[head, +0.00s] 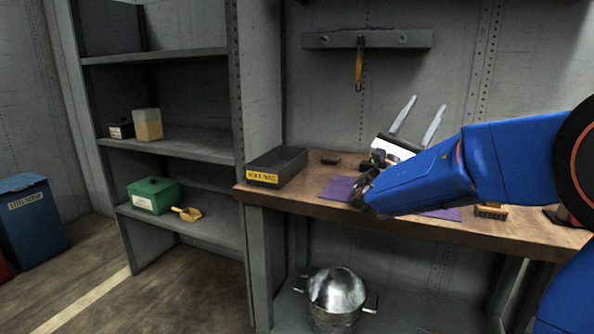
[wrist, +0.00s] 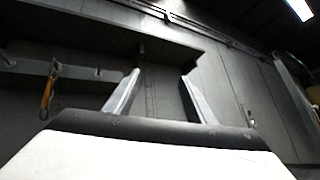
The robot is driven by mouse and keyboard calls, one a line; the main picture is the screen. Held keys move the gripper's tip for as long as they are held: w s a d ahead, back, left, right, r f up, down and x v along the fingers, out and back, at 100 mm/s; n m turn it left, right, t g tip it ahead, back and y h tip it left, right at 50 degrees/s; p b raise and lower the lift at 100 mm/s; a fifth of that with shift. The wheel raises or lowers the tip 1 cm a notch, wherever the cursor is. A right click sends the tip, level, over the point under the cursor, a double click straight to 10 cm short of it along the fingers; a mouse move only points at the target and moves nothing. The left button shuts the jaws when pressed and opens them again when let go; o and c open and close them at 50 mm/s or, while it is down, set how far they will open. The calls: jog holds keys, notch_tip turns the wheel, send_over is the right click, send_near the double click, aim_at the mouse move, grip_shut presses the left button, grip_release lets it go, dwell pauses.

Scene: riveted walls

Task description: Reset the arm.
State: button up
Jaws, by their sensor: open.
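My blue arm reaches in from the right over the workbench in the head view. My gripper (head: 420,112) is at its end, with two pale fingers apart, pointing up toward the wall. Nothing is between the fingers. In the wrist view the open gripper (wrist: 158,88) points up at the grey wall and the dark ledge above. The arm hides part of the bench top and the purple mat (head: 338,188).
A black labelled bin (head: 277,167) sits on the bench's left end. A yellow-handled tool (head: 359,65) hangs from a wall rail (head: 330,40). Shelves at left hold a green box (head: 153,195) and yellow scoop (head: 187,213). A metal pot (head: 336,290) is below the bench.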

jog(key=s+d+f+m+g+y, duration=0.6)
jog(key=s+d+f+m+g, duration=0.45)
jog(key=s+d+f, duration=0.55)
jog(key=s+f+m+g+y, duration=0.3)
jog(key=s+f+y, duration=0.4)
jog(key=s+f, duration=0.35)
jog(key=s+a+f+m+t+y, duration=0.1)
jog(key=s+a+f+m+y, duration=0.2)
jog(key=a, duration=0.6)
jog(key=s+a+f+m+t+y, duration=0.2)
jog(key=s+a+f+m+y, duration=0.2)
jog(key=a, duration=0.5)
jog(key=shift+s+a+f+y, duration=0.2)
jog(key=shift+s+f+y, duration=0.25)
jog(key=shift+f+y, duration=1.1)
jog(key=shift+r+m, duration=0.15)
jog(key=shift+m, duration=0.1)
dwell(1.2)
